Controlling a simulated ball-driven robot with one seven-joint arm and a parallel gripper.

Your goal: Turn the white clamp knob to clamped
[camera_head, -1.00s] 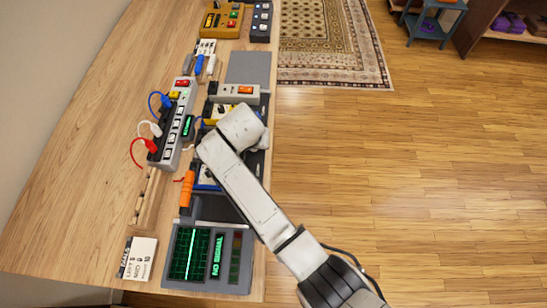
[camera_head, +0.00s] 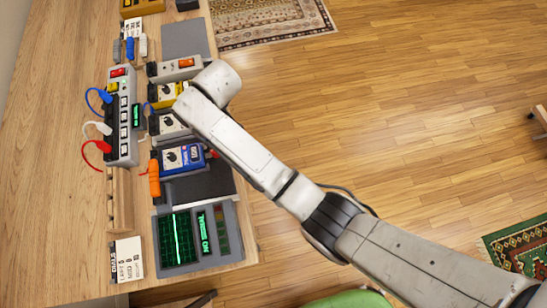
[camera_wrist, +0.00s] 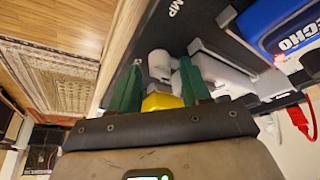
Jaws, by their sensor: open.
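In the wrist view a white knob (camera_wrist: 159,64) shows between the two green fingers of my gripper (camera_wrist: 162,70). The fingers are apart, one on each side of the knob; I cannot tell whether they touch it. The knob stands beside a black panel edge with the letters "MP" partly readable. A white block-like part lies just right of the right finger. A yellow part shows low between the fingers. In the head view my arm's end covers the knob and my gripper, at the right side of the pedal row.
A blue pedal (camera_head: 184,158), a yellow pedal (camera_head: 166,95) and a white-faced pedal (camera_head: 170,125) stand in a row on the wooden table (camera_head: 70,190). A power strip (camera_head: 122,120) with plugged cables is left of them. A green-screen unit (camera_head: 200,240) is in front. Floor right is open.

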